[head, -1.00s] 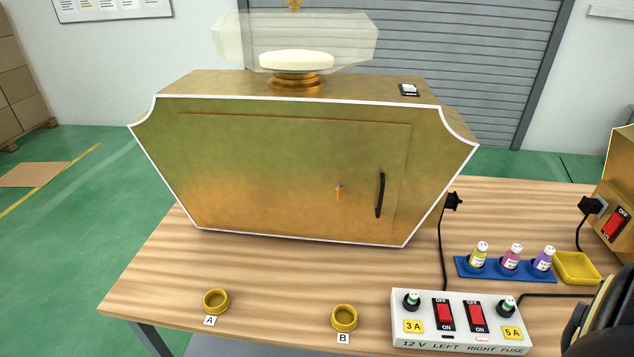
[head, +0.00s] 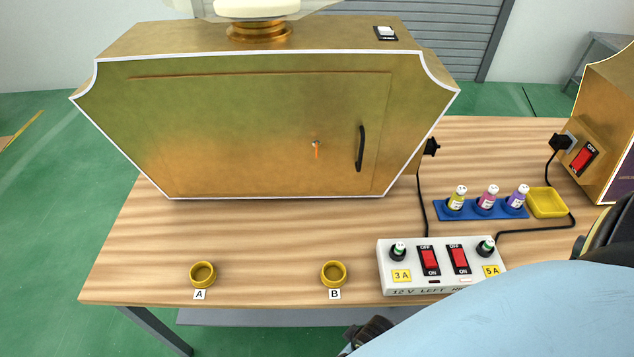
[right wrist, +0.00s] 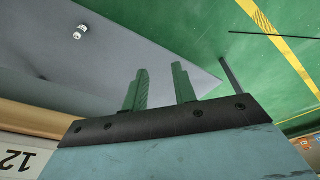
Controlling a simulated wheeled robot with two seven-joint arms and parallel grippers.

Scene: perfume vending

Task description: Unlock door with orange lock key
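The orange key (head: 317,152) sits in the lock on the gold door (head: 250,130) of the large cabinet and hangs straight down. A black vertical handle (head: 361,148) is to its right. The door looks closed. My right gripper (right wrist: 162,88) shows in the right wrist view with its two fingers apart and nothing between them. It is low, near the table's front edge, well away from the key. In the head view my light blue right arm covers the lower right corner. My left gripper is not in view.
A white fuse box (head: 440,280) with red switches stands at the table's front right. Yellow rings A (head: 203,274) and B (head: 334,273) lie left of it. A blue rack (head: 480,209) of bottles and a yellow tray (head: 547,202) are behind. The wood before the door is clear.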

